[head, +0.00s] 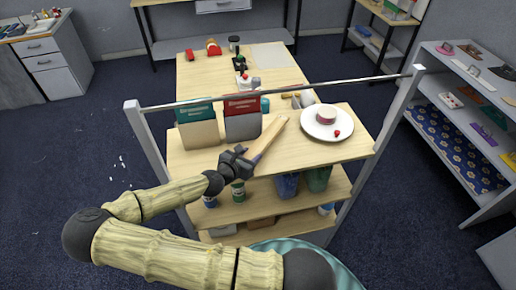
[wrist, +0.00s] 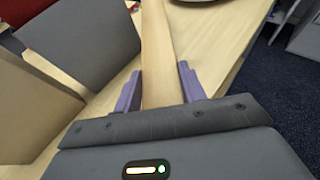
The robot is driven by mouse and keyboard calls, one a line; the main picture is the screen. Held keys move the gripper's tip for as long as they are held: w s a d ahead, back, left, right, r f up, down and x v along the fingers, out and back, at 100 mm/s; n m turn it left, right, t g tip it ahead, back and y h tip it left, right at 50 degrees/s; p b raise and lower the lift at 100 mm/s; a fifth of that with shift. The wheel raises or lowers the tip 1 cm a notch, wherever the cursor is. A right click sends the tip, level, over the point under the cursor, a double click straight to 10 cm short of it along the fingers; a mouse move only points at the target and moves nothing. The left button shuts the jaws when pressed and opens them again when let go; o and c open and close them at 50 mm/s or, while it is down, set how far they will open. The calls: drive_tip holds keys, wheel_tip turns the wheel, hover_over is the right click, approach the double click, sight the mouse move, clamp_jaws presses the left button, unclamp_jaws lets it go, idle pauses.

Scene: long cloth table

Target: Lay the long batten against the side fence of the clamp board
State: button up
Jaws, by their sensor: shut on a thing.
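My gripper (head: 250,158) is shut on the long batten (head: 270,135), a pale wooden strip, near its close end. The batten points away from me and to the right, over the table's near half. In the wrist view the purple fingers (wrist: 158,88) stand on both sides of the batten (wrist: 155,45). I cannot tell whether the batten touches the tabletop. I cannot make out the clamp board or its side fence for certain; a flat pale panel (head: 268,56) lies at the table's far end.
Two upright binders or boxes, one teal-topped (head: 197,125) and one red-topped (head: 243,117), stand left of the batten. A white plate (head: 315,130) with a pink-topped item lies right. A metal rail (head: 300,88) crosses above the table. Small objects (head: 243,82) stand farther back.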

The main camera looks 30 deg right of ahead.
sight(259, 145)
drive_tip(key=d, duration=0.1)
drive_tip(key=w+d+p, duration=0.2)
drive_tip(key=d, duration=0.1)
drive_tip(key=shift+w+r, duration=0.1)
drive_tip(key=shift+r, duration=0.1)
drive_tip(key=shift+w+d+f, duration=0.2)
drive_tip(key=shift+w+d, duration=0.1)
drive_tip(key=shift+d, duration=0.05)
drive_tip(key=shift+s+a, duration=0.15)
drive_tip(key=shift+f+p, duration=1.05)
drive_tip(key=shift+f, duration=0.7)
drive_tip(key=o, duration=1.1)
drive_tip(key=shift+o, duration=0.2)
